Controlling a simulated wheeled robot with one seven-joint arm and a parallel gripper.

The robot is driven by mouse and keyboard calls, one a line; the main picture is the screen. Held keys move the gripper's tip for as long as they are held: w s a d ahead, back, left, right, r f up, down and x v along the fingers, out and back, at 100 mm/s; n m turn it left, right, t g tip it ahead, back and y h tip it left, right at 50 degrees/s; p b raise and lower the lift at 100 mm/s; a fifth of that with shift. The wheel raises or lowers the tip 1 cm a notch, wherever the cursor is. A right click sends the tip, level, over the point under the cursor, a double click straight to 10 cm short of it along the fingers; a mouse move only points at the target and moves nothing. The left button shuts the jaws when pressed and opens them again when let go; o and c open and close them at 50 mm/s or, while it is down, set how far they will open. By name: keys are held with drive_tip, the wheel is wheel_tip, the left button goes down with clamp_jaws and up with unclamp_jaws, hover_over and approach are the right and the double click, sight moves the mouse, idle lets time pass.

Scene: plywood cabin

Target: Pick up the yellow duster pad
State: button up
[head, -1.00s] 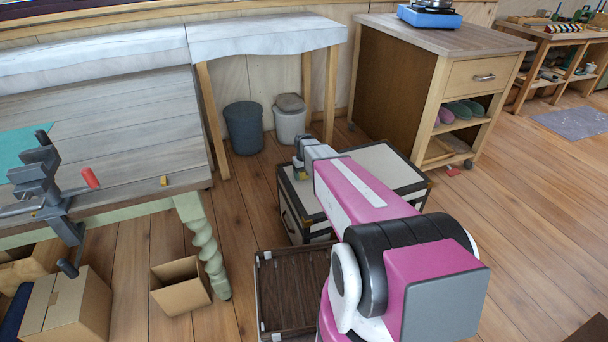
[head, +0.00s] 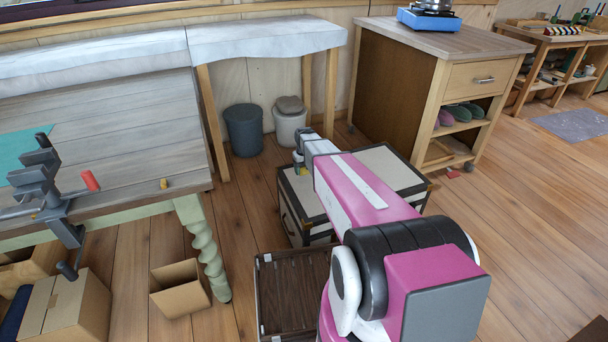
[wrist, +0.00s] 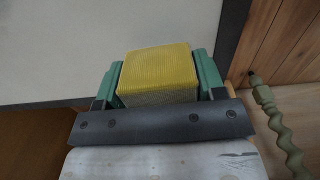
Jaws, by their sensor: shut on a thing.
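The yellow duster pad (wrist: 157,68) is a block with a ribbed yellow top and paler side. In the wrist view it sits between the two green fingers of my gripper (wrist: 160,78), which are shut on it from both sides. In the head view my gripper (head: 300,170) is over the left part of the white, dark-edged trunk (head: 378,165), with a small bit of yellow showing at its tip. My arm hides part of the trunk. I cannot tell the exact gap between the pad and the trunk lid.
A dark slatted crate (head: 290,300) stands in front of the trunk. The workbench (head: 120,130) with a vise is at left, with an open cardboard box (head: 180,288) below its edge. Two bins (head: 243,130) stand behind; a wooden cabinet (head: 395,75) is at back right.

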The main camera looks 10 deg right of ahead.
drive_tip(key=s+d+r, duration=0.2)
drive_tip(key=s+r, duration=0.4)
drive_tip(key=s, duration=0.5)
drive_tip(key=shift+s+r, duration=0.15)
drive_tip(key=shift+r, duration=0.15)
drive_tip(key=shift+d, duration=0.1)
